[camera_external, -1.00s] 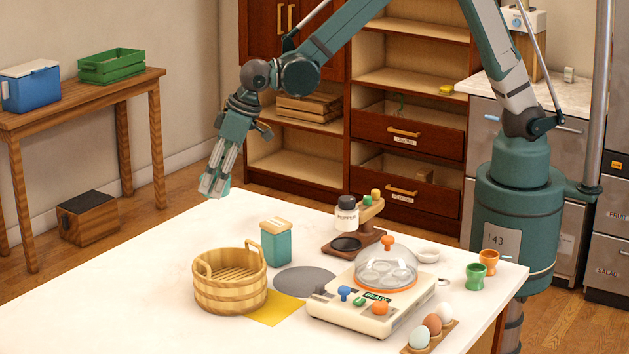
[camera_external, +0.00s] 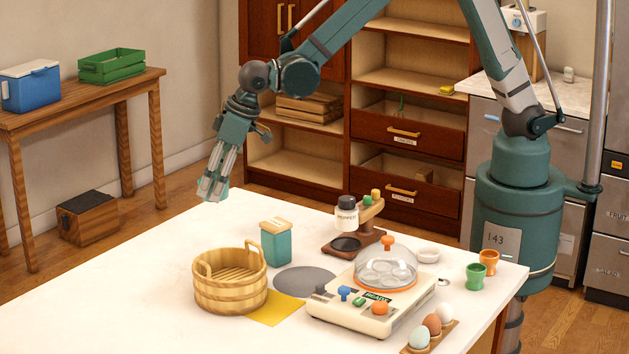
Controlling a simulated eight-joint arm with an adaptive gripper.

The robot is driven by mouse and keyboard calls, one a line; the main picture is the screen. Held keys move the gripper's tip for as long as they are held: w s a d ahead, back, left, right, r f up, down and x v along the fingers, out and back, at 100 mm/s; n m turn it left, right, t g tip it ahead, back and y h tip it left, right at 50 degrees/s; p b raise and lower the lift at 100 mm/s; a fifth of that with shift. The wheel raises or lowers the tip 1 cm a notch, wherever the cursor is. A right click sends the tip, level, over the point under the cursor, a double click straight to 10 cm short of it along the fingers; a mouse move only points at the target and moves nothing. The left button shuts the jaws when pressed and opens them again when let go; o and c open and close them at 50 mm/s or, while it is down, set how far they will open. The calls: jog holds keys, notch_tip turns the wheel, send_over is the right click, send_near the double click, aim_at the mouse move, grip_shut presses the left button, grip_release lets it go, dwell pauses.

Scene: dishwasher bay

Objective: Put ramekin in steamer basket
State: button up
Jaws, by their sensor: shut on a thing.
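The steamer basket (camera_external: 231,296) is a round, slatted wooden tub with two upright handles, standing on the white table. I see no thing inside it. A small white dish (camera_external: 428,255), which looks like the ramekin, sits on the table behind the egg cooker, at right. My gripper (camera_external: 212,190) points down, above and behind the basket, near the table's far left edge.
A teal canister (camera_external: 276,243) stands right of the basket. The egg cooker (camera_external: 372,290) with its clear dome, a pepper jar (camera_external: 347,217), egg cups (camera_external: 475,276) and an egg tray (camera_external: 430,336) fill the right side. The table's left part is clear.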

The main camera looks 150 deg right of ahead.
jog(key=w+a+r+n+p, duration=0.1)
jog(key=w+a+r+p, duration=0.1)
jog(key=w+a, duration=1)
jog(key=r+n+p, duration=0.1)
jog(key=r, duration=0.1)
send_over(229, 274)
jog(key=w+a, duration=0.3)
jog(key=shift+t+y, duration=0.4)
jog(key=shift+f, duration=0.15)
jog(key=shift+f, duration=3.05)
jog(key=shift+f+p, duration=0.1)
jog(key=shift+p, duration=0.2)
jog(key=shift+f, duration=1.75)
jog(key=shift+f, duration=0.25)
